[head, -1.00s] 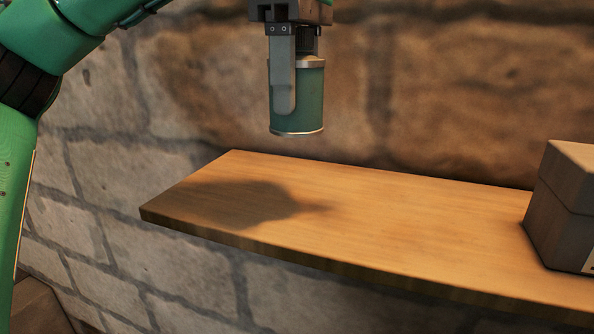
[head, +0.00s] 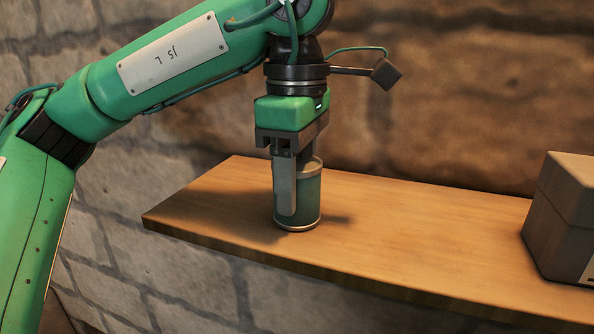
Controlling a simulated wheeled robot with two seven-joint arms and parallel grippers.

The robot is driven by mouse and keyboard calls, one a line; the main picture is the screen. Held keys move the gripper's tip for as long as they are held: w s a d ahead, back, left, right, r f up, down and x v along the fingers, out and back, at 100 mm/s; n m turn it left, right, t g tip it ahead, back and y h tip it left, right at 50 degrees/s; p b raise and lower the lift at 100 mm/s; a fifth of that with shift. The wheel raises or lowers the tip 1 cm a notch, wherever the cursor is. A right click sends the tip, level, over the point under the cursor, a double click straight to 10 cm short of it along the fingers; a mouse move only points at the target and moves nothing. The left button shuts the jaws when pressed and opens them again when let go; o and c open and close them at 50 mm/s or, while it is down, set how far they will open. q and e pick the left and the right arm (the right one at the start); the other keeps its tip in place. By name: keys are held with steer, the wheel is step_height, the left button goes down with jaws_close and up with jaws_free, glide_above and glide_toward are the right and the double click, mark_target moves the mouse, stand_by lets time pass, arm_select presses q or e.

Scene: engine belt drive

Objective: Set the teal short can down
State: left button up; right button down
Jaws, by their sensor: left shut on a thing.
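The teal short can (head: 309,200) is upright at the wooden shelf (head: 420,225), left of the shelf's middle. Its base appears to touch the shelf top, close to the front edge, with its shadow meeting it. My left gripper (head: 287,205) points straight down and is shut on the can. One grey finger covers the can's left front side; the other finger is mostly hidden behind the can. My right gripper is not in view.
A dark box (head: 562,215) stands at the right end of the visible shelf. The shelf between can and box is bare. A stone wall (head: 460,90) rises behind the shelf. The shelf's left end and front edge are open drops.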

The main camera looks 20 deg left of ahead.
mark_target(298, 160)
arm_select(q)
steer(key=shift+d+f, duration=0.1)
steer(key=shift+f, duration=0.05)
steer(key=o, duration=0.7)
steer(key=shift+s, duration=0.1)
steer(key=o, duration=0.3)
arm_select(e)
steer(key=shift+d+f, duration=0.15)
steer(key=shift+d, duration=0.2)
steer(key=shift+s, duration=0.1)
arm_select(q)
steer(key=shift+r, duration=0.2)
step_height(298, 160, up, 3)
steer(key=shift+f+b, duration=0.1)
steer(key=shift+b, duration=0.7)
step_height(298, 160, up, 7)
steer(key=shift+r, duration=0.1)
steer(key=shift+r+p, duration=0.35)
steer(key=shift+r, duration=0.65)
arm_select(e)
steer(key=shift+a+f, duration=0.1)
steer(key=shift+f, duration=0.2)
